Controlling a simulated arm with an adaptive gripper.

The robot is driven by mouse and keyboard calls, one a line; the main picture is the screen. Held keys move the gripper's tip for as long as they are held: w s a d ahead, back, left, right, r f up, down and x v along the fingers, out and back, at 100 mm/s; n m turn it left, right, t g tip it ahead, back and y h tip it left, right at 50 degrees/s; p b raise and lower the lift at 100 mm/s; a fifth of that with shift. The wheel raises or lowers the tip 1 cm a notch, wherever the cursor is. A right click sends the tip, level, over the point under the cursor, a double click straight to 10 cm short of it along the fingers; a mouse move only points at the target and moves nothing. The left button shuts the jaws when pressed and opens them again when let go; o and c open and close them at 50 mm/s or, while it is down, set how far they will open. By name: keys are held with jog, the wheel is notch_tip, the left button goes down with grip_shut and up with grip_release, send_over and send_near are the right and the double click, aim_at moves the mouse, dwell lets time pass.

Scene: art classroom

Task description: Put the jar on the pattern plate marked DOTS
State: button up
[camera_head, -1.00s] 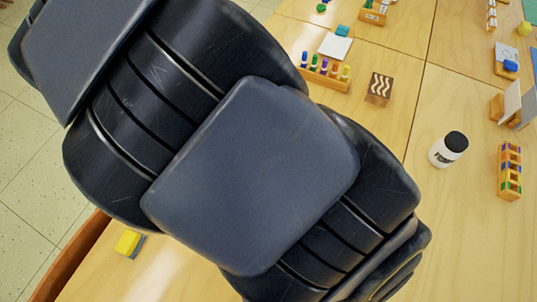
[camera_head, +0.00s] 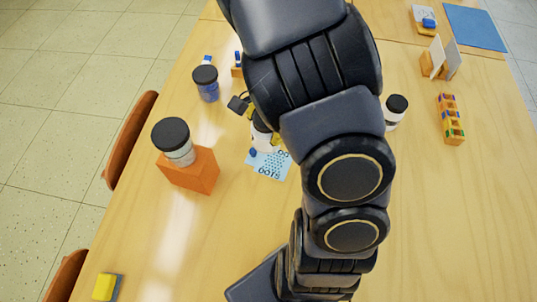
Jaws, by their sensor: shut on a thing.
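My gripper (camera_head: 264,127) is partly hidden behind my own arm; a dark finger part and yellow parts show at its left and lower edge. It is shut on a white jar (camera_head: 262,141), of which only part of the body shows. The pattern plate marked DOTS (camera_head: 272,170) is light blue with a dotted pattern and lies on the table. The held jar overlaps the plate's upper edge in this view; I cannot tell whether it touches the plate. A small blue thing shows at the plate's left edge.
A dark-lidded jar (camera_head: 178,144) stands on an orange block (camera_head: 188,170). A blue jar (camera_head: 206,84) stands behind it. A white black-lidded jar (camera_head: 394,112) and a wooden rack (camera_head: 450,119) stand right of my arm. The front right table is clear.

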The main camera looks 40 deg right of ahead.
jog(key=shift+d+f, duration=0.25)
jog(key=shift+d, duration=0.1)
jog(key=shift+f, duration=3.85)
jog(key=shift+f, duration=0.25)
jog(key=shift+w+f, duration=0.1)
jog(key=shift+f, duration=0.2)
jog(key=o, duration=1.1)
